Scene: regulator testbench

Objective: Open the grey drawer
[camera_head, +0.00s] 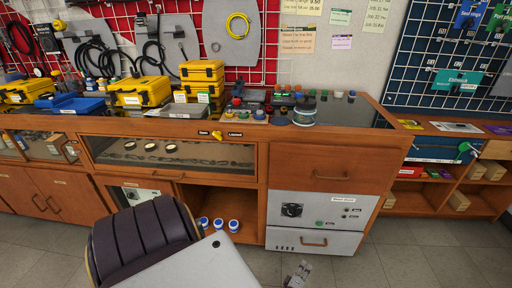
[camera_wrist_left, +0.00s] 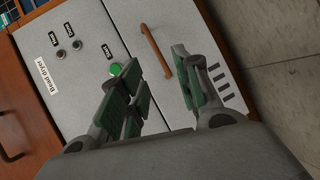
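The grey drawer (camera_head: 288,240) is the low light-grey front under the grey dryer panel, and it looks closed. Its brown bar handle (camera_head: 313,242) runs across its middle. In the left wrist view the drawer front (camera_wrist_left: 190,30) appears tilted, with the handle (camera_wrist_left: 156,50) running between the fingertips in the picture. My left gripper (camera_head: 298,273) is in front of the drawer, a little below and left of the handle in the head view. Its green-padded fingers (camera_wrist_left: 157,62) are open and empty, apart from the handle as far as I can tell. My right gripper is not in view.
Above the drawer is the grey dryer panel (camera_head: 324,212) with a dial and green button, then a wooden drawer (camera_head: 330,169). An open shelf to the left holds several white jars with blue lids (camera_head: 219,224). The tiled floor (camera_head: 420,262) to the right is clear.

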